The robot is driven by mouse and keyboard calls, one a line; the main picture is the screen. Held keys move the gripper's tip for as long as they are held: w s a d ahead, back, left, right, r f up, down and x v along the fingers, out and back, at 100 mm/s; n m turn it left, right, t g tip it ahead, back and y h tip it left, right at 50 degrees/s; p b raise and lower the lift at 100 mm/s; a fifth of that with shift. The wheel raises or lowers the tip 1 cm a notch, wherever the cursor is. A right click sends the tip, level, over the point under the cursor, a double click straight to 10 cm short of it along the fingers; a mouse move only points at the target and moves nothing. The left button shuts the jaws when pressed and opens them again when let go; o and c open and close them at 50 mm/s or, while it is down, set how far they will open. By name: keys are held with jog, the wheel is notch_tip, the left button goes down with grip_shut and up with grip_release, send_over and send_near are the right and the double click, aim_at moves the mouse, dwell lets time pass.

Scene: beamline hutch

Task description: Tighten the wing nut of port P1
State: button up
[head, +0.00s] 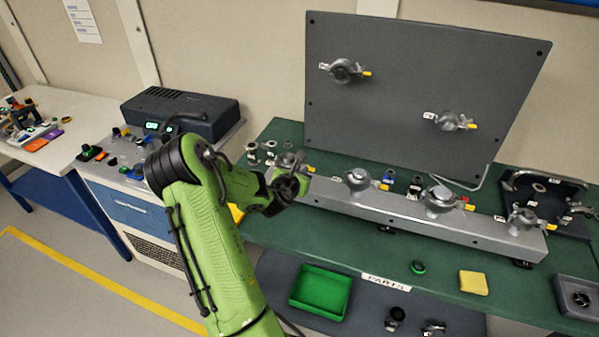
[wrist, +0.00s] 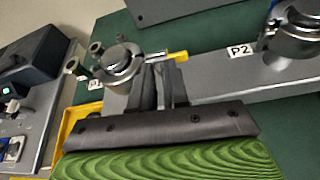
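Port P1 (wrist: 118,58) is a round silver clamp fitting at the left end of the long grey bar. Its "P1" label (wrist: 95,84) is partly covered. A yellow-tipped piece (wrist: 178,56) sticks out to the right of the clamp, just beyond my fingertips. The wing nut itself is mostly hidden by the fingers. My gripper (wrist: 164,72) is close against the right side of the P1 clamp, its two dark fingers near each other. I cannot tell whether they touch or hold the nut.
The bar (head: 400,213) also carries P2 (head: 357,179) and further clamped ports to the right. A dark upright panel (head: 420,85) with two more clamps stands behind. A green tray (head: 320,291), a yellow block (head: 473,283) and small parts lie in front.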

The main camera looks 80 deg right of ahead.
jog(key=shift+c, duration=0.3)
grip_shut()
